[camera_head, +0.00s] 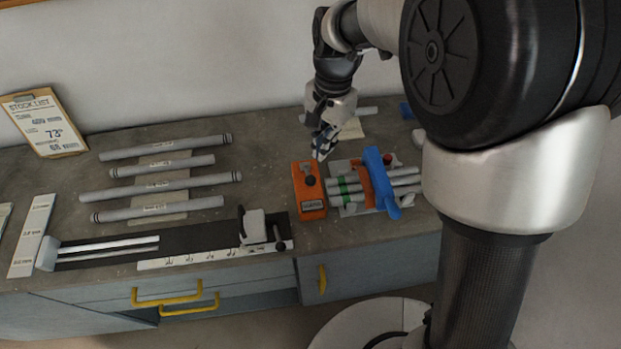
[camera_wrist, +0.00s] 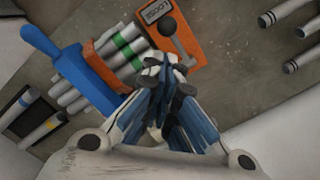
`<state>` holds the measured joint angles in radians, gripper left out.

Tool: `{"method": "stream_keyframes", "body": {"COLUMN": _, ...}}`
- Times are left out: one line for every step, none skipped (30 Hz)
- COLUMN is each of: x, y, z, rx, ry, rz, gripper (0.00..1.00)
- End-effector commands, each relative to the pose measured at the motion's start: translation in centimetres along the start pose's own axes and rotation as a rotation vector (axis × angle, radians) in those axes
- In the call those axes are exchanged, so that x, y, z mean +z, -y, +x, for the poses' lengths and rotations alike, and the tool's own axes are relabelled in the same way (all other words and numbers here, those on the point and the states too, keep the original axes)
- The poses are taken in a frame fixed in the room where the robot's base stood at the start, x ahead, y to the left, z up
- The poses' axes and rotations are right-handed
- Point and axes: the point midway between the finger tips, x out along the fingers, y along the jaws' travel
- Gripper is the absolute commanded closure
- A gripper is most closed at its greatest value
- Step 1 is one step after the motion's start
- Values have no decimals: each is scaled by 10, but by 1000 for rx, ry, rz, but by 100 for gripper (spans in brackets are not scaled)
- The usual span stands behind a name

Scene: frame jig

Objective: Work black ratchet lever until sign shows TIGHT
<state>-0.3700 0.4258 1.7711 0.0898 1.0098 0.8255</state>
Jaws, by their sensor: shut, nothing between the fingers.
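An orange ratchet box (camera_head: 311,206) stands on the bench, right of the middle. Its lever ends in a black knob (camera_head: 309,181), which also shows in the wrist view (camera_wrist: 167,26). The sign (camera_wrist: 156,10) on the box appears upside down in the wrist view and seems to read LOOSE. My gripper (camera_head: 320,152) is shut and empty, pointing down just behind the box. In the wrist view my gripper's fingertips (camera_wrist: 165,66) are close to the lever's inner end; whether they touch it I cannot tell.
Grey tubes in a green band (camera_head: 346,187) lie right of the box under a blue bar (camera_head: 381,178) and an orange strap. Several loose tubes (camera_head: 165,165) lie left. The bench between box and tubes is clear.

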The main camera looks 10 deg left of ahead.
Motion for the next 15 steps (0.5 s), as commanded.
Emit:
{"method": "stream_keyframes", "body": {"x": -1, "y": 1, "z": -11, "rx": -4, "ry": -3, "rz": 0, "gripper": 100}}
{"method": "stream_keyframes", "body": {"x": -1, "y": 1, "z": -16, "rx": -3, "ry": -3, "rz": 0, "gripper": 100}}
{"method": "stream_keyframes", "body": {"x": -1, "y": 1, "z": -22, "rx": -3, "ry": -3, "rz": 0, "gripper": 100}}
{"method": "stream_keyframes", "body": {"x": -1, "y": 1, "z": -27, "rx": -3, "ry": -2, "rz": 0, "gripper": 100}}
{"method": "stream_keyframes", "body": {"x": -1, "y": 1, "z": -30, "rx": -2, "ry": -2, "rz": 0, "gripper": 100}}
{"method": "stream_keyframes", "body": {"x": -1, "y": 0, "z": -34, "rx": -2, "ry": -2, "rz": 0, "gripper": 100}}
{"method": "stream_keyframes", "body": {"x": -1, "y": 0, "z": -37, "rx": -2, "ry": -1, "rz": 0, "gripper": 100}}
{"method": "stream_keyframes", "body": {"x": -1, "y": 0, "z": -39, "rx": -1, "ry": -1, "rz": 0, "gripper": 100}}
{"method": "stream_keyframes", "body": {"x": -1, "y": 0, "z": -41, "rx": -1, "ry": -1, "rz": 0, "gripper": 100}}
{"method": "stream_keyframes", "body": {"x": -1, "y": 0, "z": -42, "rx": -1, "ry": -1, "rz": 0, "gripper": 100}}
{"method": "stream_keyframes", "body": {"x": -1, "y": 0, "z": -43, "rx": -1, "ry": -1, "rz": 0, "gripper": 100}}
{"method": "stream_keyframes", "body": {"x": -1, "y": 0, "z": -44, "rx": 0, "ry": -1, "rz": 0, "gripper": 100}}
{"method": "stream_keyframes", "body": {"x": -1, "y": 0, "z": -44, "rx": 0, "ry": 0, "rz": 0, "gripper": 100}}
{"method": "stream_keyframes", "body": {"x": 0, "y": 0, "z": -44, "rx": 0, "ry": 0, "rz": 0, "gripper": 100}}
{"method": "stream_keyframes", "body": {"x": 0, "y": 0, "z": -44, "rx": 0, "ry": 0, "rz": 0, "gripper": 100}}
